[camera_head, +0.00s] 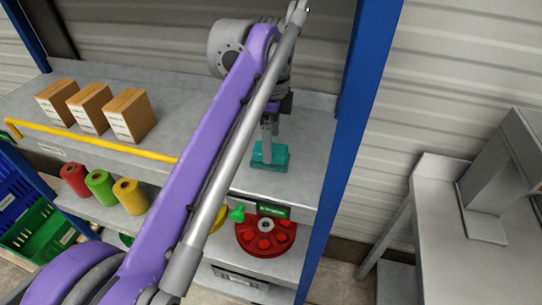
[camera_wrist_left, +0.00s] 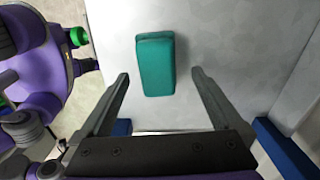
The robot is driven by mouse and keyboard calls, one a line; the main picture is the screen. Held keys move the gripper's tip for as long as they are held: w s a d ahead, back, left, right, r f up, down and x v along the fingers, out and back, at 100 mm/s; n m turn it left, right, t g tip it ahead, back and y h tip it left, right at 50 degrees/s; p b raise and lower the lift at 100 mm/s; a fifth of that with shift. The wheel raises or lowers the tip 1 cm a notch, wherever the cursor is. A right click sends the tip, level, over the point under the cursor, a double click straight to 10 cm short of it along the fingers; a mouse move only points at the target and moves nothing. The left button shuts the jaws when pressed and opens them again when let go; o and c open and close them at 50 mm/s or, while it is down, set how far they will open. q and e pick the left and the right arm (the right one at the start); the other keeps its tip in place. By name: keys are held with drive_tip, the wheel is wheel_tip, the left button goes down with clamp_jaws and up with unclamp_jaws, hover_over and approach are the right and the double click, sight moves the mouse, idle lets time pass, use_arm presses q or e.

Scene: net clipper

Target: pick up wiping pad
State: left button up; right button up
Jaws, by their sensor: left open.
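The wiping pad (camera_head: 280,158) is a teal block lying on the grey top shelf, near the blue post. In the left wrist view the wiping pad (camera_wrist_left: 155,64) lies flat on the shelf, ahead of the fingertips and between their lines. My left gripper (camera_head: 268,140) reaches down over the pad in the head view, and its fingers hide part of it. In the left wrist view my left gripper (camera_wrist_left: 160,76) is open and empty, with a finger on either side and a gap to the pad. My right gripper does not show.
Red, green and yellow rolls (camera_head: 100,187) and a red round holder (camera_head: 266,236) sit on the lower shelf. A blue post (camera_head: 352,130) rises right of the pad.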

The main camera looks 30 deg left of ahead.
use_arm(q)
drive_tip(key=f, duration=0.3)
drive_tip(key=shift+s+f, duration=0.1)
drive_tip(key=shift+s, duration=0.15)
drive_tip(key=shift+w, duration=0.1)
drive_tip(key=shift+c, duration=0.2)
drive_tip(key=c, duration=1.3)
wheel_tip(320, 180, up, 10)
drive_tip(key=shift+r+p, duration=0.1)
drive_tip(key=shift+p, duration=0.5)
drive_tip(key=shift+c, duration=0.2)
drive_tip(key=o, duration=0.8)
drive_tip(key=c, duration=0.6)
